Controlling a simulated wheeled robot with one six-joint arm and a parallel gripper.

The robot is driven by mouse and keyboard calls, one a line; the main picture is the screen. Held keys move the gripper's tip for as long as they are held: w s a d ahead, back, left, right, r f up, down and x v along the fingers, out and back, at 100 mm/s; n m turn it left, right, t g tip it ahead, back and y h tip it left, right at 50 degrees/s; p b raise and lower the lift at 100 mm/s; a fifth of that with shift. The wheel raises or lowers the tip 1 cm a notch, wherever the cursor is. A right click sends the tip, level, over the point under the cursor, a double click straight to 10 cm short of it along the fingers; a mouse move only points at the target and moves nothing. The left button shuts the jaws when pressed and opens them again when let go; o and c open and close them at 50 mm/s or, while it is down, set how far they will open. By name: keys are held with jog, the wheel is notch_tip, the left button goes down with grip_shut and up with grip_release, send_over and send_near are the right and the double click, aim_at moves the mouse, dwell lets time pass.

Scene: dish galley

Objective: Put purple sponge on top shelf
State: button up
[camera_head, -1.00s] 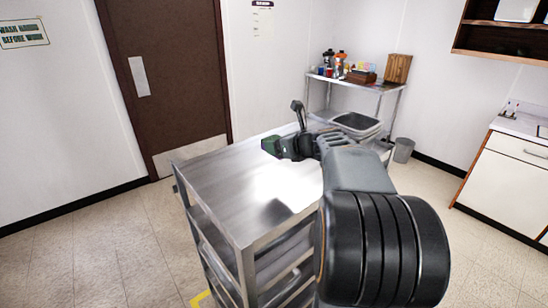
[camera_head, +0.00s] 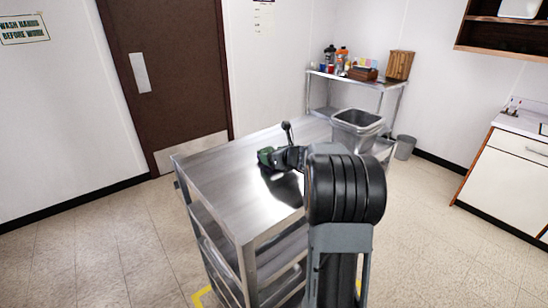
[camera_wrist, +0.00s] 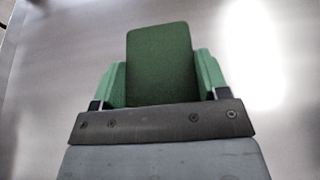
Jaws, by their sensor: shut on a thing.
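The sponge looks green, not purple, and I see no purple sponge in any view. In the head view it is small and partly merged with the fingers. I cannot tell whether it touches the metal surface.
The cart top is otherwise bare. A grey bin (camera_head: 357,130) stands behind it, by a steel rack (camera_head: 345,79) with bottles and a wooden block (camera_head: 399,66). A waste bin (camera_head: 405,147) and white counter (camera_head: 512,165) are at right; a brown door (camera_head: 165,70) is behind.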

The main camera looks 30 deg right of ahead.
jog(key=shift+f, duration=0.15)
jog(key=shift+f, duration=0.15)
jog(key=o, duration=0.9)
jog(key=shift+r, duration=0.35)
jog(key=b+v, duration=0.1)
jog(key=v, duration=1.1)
jog(key=shift+f, duration=0.1)
